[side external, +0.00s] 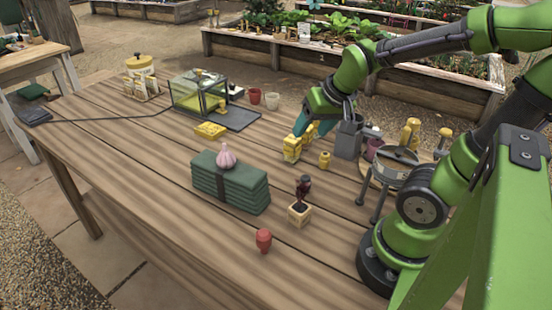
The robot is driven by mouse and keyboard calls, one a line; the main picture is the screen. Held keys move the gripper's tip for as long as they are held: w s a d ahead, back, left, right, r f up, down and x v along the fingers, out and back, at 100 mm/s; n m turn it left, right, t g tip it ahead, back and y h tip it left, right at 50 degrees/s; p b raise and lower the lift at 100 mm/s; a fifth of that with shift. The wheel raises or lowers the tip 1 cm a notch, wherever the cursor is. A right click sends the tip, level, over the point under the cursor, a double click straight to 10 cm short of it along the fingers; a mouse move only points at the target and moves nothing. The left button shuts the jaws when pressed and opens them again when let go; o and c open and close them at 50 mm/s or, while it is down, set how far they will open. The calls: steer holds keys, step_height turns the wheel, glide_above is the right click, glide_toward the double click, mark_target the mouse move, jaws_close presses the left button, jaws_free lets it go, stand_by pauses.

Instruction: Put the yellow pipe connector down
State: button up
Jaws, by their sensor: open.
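A small yellow piece (325,159), which looks like the pipe connector, stands upright on the wooden table (130,190). It is just below and right of my gripper (309,132) in the picture and appears apart from it. I cannot tell whether the fingers touch either of these.
A grey container (349,137) stands close right of my gripper, near a round metal stand (394,163). Green folded cloths (231,186) with a garlic bulb (226,156) lie in front. A figurine on a block (300,208) stands nearby. The table's left front is clear.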

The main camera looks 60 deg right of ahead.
steer(key=s+a+r+n+t+y, duration=0.1)
steer(key=s+a+r+n+y, duration=0.2)
steer(key=a, duration=0.9)
step_height(320, 180, up, 3)
steer(key=shift+a+t, duration=0.25)
steer(key=shift+t, duration=0.15)
